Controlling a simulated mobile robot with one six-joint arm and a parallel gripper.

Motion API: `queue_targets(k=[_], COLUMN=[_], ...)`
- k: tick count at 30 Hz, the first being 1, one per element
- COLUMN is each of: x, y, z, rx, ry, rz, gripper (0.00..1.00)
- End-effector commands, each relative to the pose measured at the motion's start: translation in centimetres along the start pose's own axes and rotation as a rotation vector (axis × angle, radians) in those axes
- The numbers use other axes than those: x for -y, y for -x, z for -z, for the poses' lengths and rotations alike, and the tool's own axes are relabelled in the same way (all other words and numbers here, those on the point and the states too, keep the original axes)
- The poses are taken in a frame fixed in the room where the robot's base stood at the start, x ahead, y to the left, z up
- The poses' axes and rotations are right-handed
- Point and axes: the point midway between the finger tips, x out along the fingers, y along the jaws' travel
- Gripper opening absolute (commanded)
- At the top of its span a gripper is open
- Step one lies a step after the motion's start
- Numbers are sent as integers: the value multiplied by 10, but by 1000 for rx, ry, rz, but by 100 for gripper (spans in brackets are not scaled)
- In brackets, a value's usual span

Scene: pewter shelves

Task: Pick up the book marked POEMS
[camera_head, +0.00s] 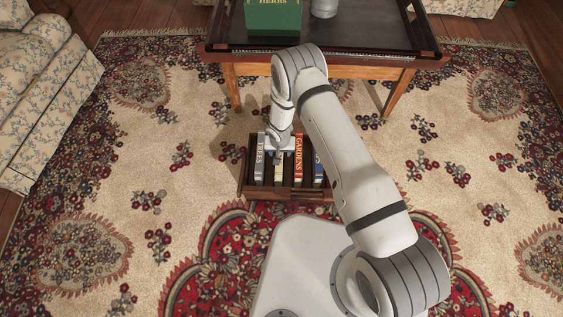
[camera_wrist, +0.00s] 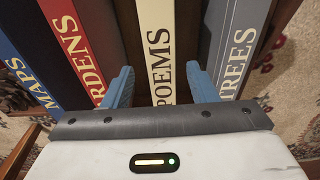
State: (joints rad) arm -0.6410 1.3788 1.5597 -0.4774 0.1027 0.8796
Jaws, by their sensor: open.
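The POEMS book (camera_wrist: 157,52) has a cream spine with dark letters and stands in a slotted wooden rack (camera_head: 262,190) on the rug. In the head view my gripper hides most of it. My gripper (camera_wrist: 160,88) is open, with one blue finger on each side of the POEMS spine in the wrist view. I cannot tell whether the fingers touch the book. In the head view my gripper (camera_head: 279,158) is over the rack, between the TREES book and the GARDENS book.
In the wrist view, the grey TREES book (camera_wrist: 238,45) stands right of POEMS; the red GARDENS book (camera_wrist: 75,45) and blue MAPS book (camera_wrist: 30,80) stand left. A table (camera_head: 350,38) with a green box (camera_head: 273,15) is behind the rack. A floral sofa (camera_head: 45,80) is far left.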

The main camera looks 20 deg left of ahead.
Motion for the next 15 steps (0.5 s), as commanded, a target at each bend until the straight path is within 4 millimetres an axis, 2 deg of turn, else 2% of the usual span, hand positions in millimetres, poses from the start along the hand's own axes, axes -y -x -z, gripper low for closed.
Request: queue_targets(k=[3,6,9,15], x=[-1,-1,0,0], y=[-23,-36,-43,-43], z=[2,3,3,4], rx=[1,1,1,0], ry=[0,1,1,1], rz=[-1,0,0,0], gripper=[53,53,53,53])
